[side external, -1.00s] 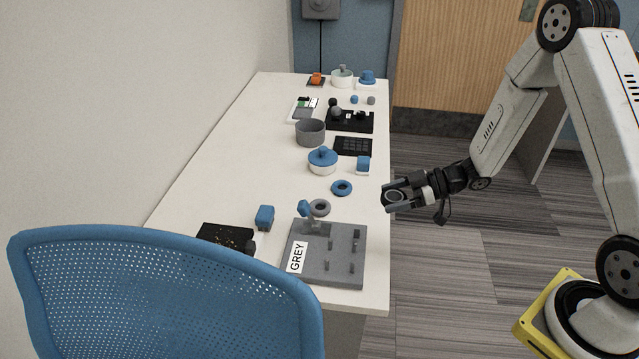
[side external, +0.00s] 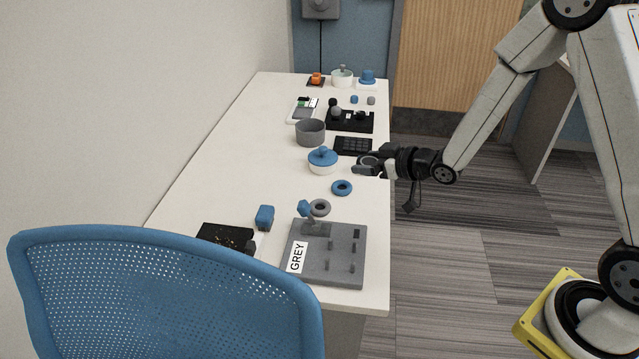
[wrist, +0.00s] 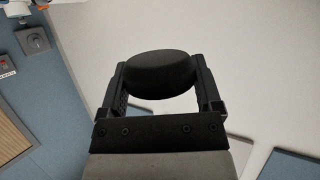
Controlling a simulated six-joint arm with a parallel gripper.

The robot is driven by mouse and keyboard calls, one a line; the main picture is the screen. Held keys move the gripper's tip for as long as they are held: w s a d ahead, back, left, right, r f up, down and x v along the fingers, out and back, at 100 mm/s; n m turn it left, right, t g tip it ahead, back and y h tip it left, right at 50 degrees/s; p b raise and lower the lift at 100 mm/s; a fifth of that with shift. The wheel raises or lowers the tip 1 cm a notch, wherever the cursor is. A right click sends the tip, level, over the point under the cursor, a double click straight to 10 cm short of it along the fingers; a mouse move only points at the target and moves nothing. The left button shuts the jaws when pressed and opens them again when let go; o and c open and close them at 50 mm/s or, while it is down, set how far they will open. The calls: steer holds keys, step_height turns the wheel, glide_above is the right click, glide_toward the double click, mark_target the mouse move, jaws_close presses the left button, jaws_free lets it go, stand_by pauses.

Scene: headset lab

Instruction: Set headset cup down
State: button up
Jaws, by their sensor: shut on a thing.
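The headset cup (wrist: 153,72) is a dark, round, padded disc. In the wrist view it sits between the two black fingers of my gripper (wrist: 157,84), which are shut on its sides. In the side view my gripper (side external: 368,167) is above the table's right edge, just right of the white pot with a blue lid (side external: 322,161). The cup is held clear of the table there, and is small and dark among the fingers. The grey board labelled GREY (side external: 327,262), with a blue-tipped upright piece and small pegs, lies at the table's near end.
A blue ring (side external: 342,187) and a grey ring (side external: 320,207) lie on the white table (side external: 225,165). A dark keypad (side external: 353,146), a grey bowl (side external: 310,132) and a black tray (side external: 352,125) are farther back. The left middle of the table is clear. A blue chair (side external: 165,300) stands in front.

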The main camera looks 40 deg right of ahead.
steer(key=shift+a+r+m+t+h, duration=0.15)
steer(key=shift+r+m+t+h, duration=0.15)
steer(key=shift+r+m+h, duration=0.4)
steer(key=shift+s+r+m+h, duration=0.2)
steer(key=shift+m+h, duration=0.7)
steer(key=shift+h, duration=0.2)
steer(key=shift+w+f+n+y, duration=0.25)
steer(key=shift+f+n+y, duration=0.1)
steer(key=shift+n+y, duration=0.4)
steer(key=shift+d+f+n+y, duration=0.25)
steer(key=shift+f+n+y, duration=0.2)
steer(key=shift+n+y, duration=0.3)
steer(key=shift+s+d+f+n+g+y, duration=0.1)
steer(key=shift+s+f+n+g+y, duration=0.25)
steer(key=shift+f+n+y, duration=0.35)
steer(key=shift+s+d+f+n+g+y, duration=0.1)
steer(key=shift+s+f+n+g+y, duration=0.25)
steer(key=shift+n+y, duration=0.5)
steer(key=s+d+f+n+g+y, duration=0.1)
steer(key=s+f+n+g+y, duration=0.3)
steer(key=s, duration=0.3)
steer(key=shift+s+d+f+n+g+y, duration=0.3)
steer(key=shift+f+n+g+y, duration=0.1)
steer(key=shift+n+y, duration=0.35)
